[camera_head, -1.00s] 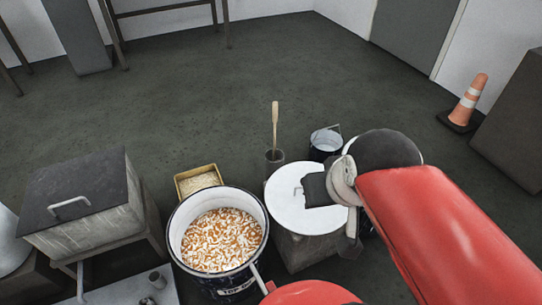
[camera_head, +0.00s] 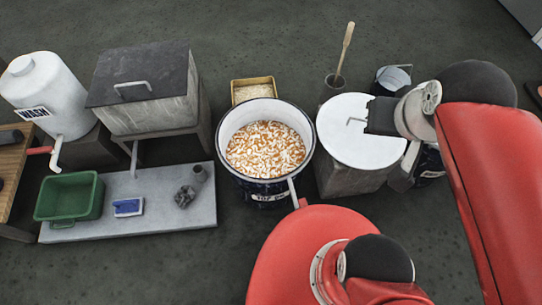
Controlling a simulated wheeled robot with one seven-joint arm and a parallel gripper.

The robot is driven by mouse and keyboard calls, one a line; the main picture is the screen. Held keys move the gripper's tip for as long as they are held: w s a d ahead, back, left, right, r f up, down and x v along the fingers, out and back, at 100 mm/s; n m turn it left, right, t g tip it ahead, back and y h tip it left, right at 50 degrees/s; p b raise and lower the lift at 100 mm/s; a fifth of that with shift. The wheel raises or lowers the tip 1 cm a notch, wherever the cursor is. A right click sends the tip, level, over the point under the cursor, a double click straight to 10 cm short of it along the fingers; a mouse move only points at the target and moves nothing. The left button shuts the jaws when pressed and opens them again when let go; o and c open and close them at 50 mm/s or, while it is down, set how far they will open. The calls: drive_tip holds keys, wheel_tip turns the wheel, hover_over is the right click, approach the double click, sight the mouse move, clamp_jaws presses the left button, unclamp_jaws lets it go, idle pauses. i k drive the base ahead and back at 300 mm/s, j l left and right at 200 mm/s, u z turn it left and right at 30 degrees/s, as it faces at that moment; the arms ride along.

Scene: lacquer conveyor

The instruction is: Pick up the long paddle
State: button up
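The long paddle (camera_head: 346,49) is a pale wooden stick that leans, handle up, in a dark narrow holder (camera_head: 335,87) behind the white round lid. Its lower end is hidden inside the holder. My gripper (camera_head: 381,116) is a dark block at the end of my red arm, over the right side of the white lid. It is to the right of and nearer than the paddle, and apart from it. Its fingers cannot be made out, so I cannot tell whether it is open or shut.
A large pot (camera_head: 229,122) of orange and white bits stands left of the white-lidded drum (camera_head: 356,142). A dark bucket (camera_head: 391,78) stands right of the paddle. A yellow box (camera_head: 240,84), a lidded tank (camera_head: 158,107) and a green tub (camera_head: 77,203) are further left. The floor behind is clear.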

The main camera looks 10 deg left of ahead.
sight(351, 25)
drive_tip(key=l+u, duration=0.15)
drive_tip(key=u, duration=1.5)
drive_tip(key=l, duration=0.4)
drive_tip(key=k+l, duration=0.15)
drive_tip(key=l, duration=0.65)
drive_tip(key=k+l+u, duration=0.1)
drive_tip(key=l, duration=0.3)
drive_tip(key=k, duration=0.05)
